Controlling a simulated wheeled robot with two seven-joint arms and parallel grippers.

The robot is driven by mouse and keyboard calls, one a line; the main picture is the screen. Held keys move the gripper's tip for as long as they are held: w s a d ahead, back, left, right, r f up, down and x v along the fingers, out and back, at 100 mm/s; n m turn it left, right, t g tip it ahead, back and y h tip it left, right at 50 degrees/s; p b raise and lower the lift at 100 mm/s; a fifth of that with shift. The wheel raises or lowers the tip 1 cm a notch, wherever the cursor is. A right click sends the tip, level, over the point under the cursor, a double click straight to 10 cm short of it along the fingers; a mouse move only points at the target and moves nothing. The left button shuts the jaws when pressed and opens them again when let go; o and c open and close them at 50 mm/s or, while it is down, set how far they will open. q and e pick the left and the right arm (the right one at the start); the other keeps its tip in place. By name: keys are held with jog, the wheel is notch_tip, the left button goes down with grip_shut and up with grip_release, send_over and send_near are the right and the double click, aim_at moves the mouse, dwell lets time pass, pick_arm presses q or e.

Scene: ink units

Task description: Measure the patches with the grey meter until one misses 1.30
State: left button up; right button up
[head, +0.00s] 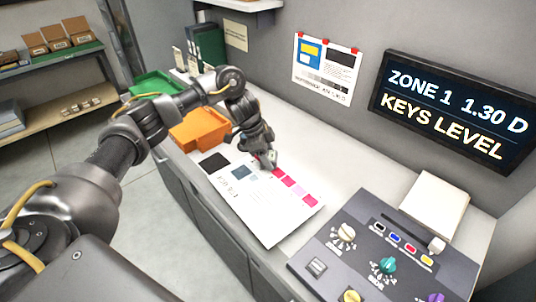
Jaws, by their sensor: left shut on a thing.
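A white test sheet (258,222) lies on the counter with a dark square, grey-blue squares and a row of red-to-pink patches (299,190). My left gripper (262,155) is shut on a small grey thing, apparently the meter (267,161), low over the sheet's far edge by the reddest patch. The gripper hides most of the meter, and I cannot tell whether it touches the sheet. The wall display (450,112) reads "ZONE 1 1.30 D" and "KEYS LEVEL". My right gripper is out of view.
A control console (385,262) with colored knobs and keys stands at the front right, with a white block (432,205) behind. An orange bin (199,127) and a green tray (153,84) stand at the counter's far left. A reference chart (325,68) hangs on the wall.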

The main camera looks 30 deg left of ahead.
pick_arm(q)
jog(key=shift+f, duration=0.3)
dwell(0.9)
dwell(0.6)
notch_tip(320, 180, up, 3)
jog(key=p, duration=0.3)
jog(key=shift+r, duration=0.1)
dwell(1.4)
